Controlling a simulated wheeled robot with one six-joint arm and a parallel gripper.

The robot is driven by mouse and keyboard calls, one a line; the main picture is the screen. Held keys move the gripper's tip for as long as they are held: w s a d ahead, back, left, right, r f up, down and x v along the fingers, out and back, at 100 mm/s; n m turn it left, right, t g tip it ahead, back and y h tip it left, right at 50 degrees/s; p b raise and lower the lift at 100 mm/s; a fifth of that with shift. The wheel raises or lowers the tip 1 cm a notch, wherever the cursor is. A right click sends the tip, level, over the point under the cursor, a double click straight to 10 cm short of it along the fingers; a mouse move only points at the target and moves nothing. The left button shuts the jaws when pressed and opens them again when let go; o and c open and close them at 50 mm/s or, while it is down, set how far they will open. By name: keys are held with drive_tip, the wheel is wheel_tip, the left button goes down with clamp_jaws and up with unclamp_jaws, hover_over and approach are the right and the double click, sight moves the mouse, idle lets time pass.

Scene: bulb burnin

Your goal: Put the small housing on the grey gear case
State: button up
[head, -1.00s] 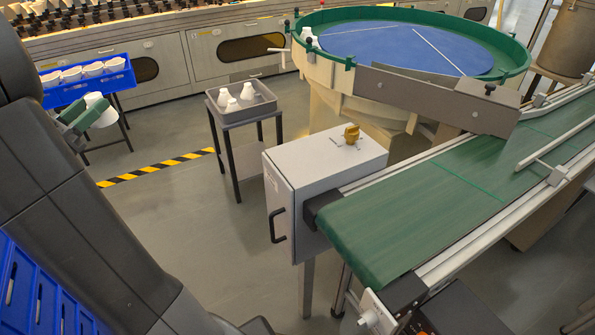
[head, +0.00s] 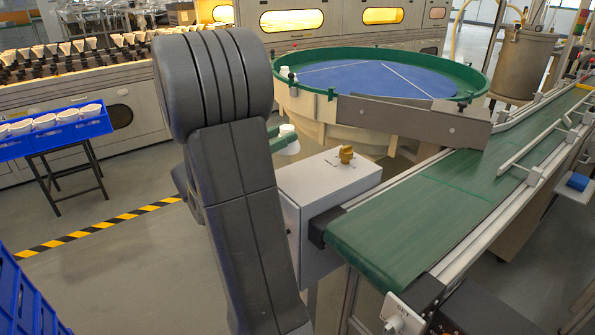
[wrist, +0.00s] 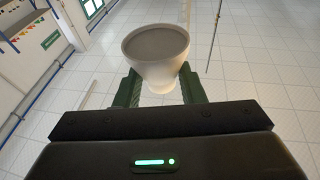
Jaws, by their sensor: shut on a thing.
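My gripper (wrist: 158,88) is shut on the small housing (wrist: 155,48), a white cup shape with its wide, open end facing up in the wrist view. In the head view, the green fingers (head: 283,140) and the white housing (head: 289,149) show just right of my arm, partly hidden by it.
The green conveyor belt (head: 420,218) runs away right from the case. The bowl feeder (head: 375,75) stands behind it, with a grey chute (head: 410,118). A blue crate of white cups (head: 85,122) stands at left. My arm hides part of the floor and the case's left side.

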sight(284, 178)
drive_tip(key=f, duration=0.3)
drive_tip(key=shift+d+f, duration=0.15)
drive_tip(key=shift+d, duration=0.2)
wheel_tip(284, 178, down, 4)
drive_tip(key=shift+f+b, duration=0.15)
drive_tip(key=shift+b, duration=0.65)
drive_tip(key=o, duration=1.1)
drive_tip(key=shift+c, duration=0.2)
drive_tip(key=v, duration=1.2)
